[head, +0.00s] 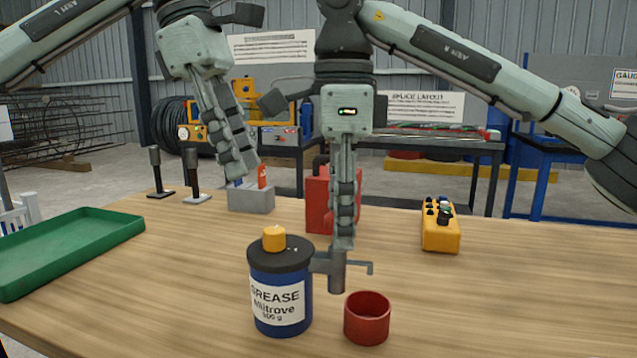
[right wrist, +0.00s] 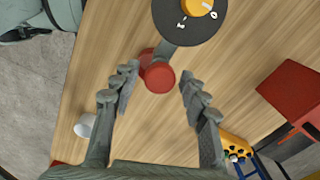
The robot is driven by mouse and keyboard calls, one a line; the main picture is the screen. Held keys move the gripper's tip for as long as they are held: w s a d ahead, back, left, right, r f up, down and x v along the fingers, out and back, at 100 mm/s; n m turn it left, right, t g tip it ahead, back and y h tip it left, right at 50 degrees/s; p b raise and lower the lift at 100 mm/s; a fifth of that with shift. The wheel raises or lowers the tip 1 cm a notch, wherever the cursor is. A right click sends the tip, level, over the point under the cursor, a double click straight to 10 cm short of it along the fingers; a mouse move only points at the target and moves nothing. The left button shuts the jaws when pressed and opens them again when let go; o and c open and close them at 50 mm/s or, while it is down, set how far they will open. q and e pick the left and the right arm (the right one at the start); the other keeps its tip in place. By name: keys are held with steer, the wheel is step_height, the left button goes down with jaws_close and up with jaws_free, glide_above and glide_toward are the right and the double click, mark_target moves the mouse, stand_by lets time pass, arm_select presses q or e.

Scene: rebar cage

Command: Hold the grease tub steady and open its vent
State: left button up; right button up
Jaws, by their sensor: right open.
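The grease tub (head: 281,300) stands upright on the table, blue with a white label and a black lid. An orange knob (head: 273,239) sits on the lid; it also shows at the top of the right wrist view (right wrist: 198,6), between "I" and "O" marks. A grey bracket (head: 337,272) shows at the tub's right.
A red cup (head: 367,320) stands just right of the tub. A red can (head: 318,200) stands behind my right gripper. A yellow control box (head: 440,228) is at the right, a green tray (head: 75,245) at the left. The table right of the cup is clear.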

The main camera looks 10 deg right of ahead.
mark_target(309, 286)
steer(key=shift+f, duration=2.2)
jaws_close()
arm_select(q)
steer(key=shift+o, duration=0.5)
